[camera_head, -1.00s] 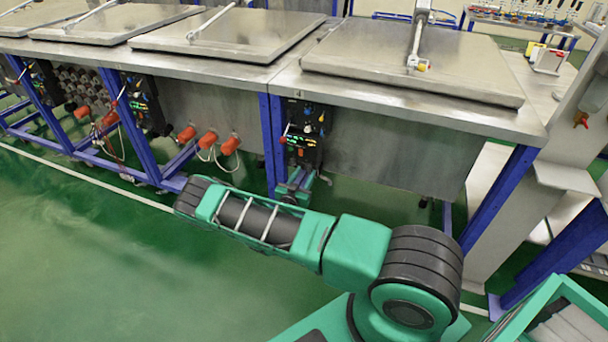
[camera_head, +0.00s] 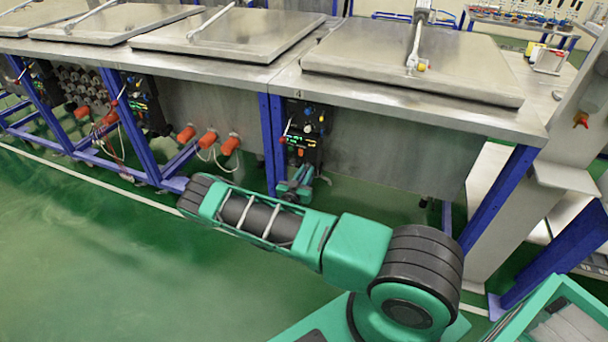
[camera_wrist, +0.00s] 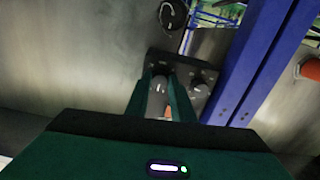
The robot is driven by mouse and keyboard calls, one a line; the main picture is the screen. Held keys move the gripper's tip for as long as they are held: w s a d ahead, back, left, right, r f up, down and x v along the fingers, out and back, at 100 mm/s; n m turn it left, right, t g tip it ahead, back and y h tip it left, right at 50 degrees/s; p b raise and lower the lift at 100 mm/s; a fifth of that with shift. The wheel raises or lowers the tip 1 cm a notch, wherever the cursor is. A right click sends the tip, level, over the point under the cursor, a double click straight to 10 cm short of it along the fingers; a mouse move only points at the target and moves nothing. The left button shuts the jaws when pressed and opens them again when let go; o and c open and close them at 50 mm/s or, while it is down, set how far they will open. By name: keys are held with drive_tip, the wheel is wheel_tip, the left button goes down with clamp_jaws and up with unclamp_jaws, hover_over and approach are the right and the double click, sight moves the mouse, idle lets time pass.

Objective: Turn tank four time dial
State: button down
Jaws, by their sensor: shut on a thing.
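The tank four control panel (camera_head: 304,132) is dark, with several coloured knobs and lit red and green readouts, on the front of the right-hand tank. My gripper (camera_head: 298,183) is low at this panel in the head view, partly hidden by my forearm. In the wrist view, my gripper (camera_wrist: 165,78) has its two green fingers closed around a small knob at the panel plate (camera_wrist: 186,62). Which dial it is cannot be read, as the fingers cover most of it. Another small knob (camera_wrist: 201,82) sits just right of the fingers.
A blue frame post (camera_head: 271,140) stands close left of the panel; it also shows in the wrist view (camera_wrist: 250,65). A round black dial (camera_wrist: 172,14) is above the fingers. Orange fittings (camera_head: 230,146) stick out farther left. The green floor in front is clear.

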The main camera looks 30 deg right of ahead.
drive_tip(key=c, duration=1.5)
unclamp_jaws()
drive_tip(key=shift+c, duration=0.2)
drive_tip(key=shift+a, duration=0.1)
drive_tip(key=v, duration=1)
drive_tip(key=shift+s+a, duration=0.2)
drive_tip(key=shift+a, duration=0.05)
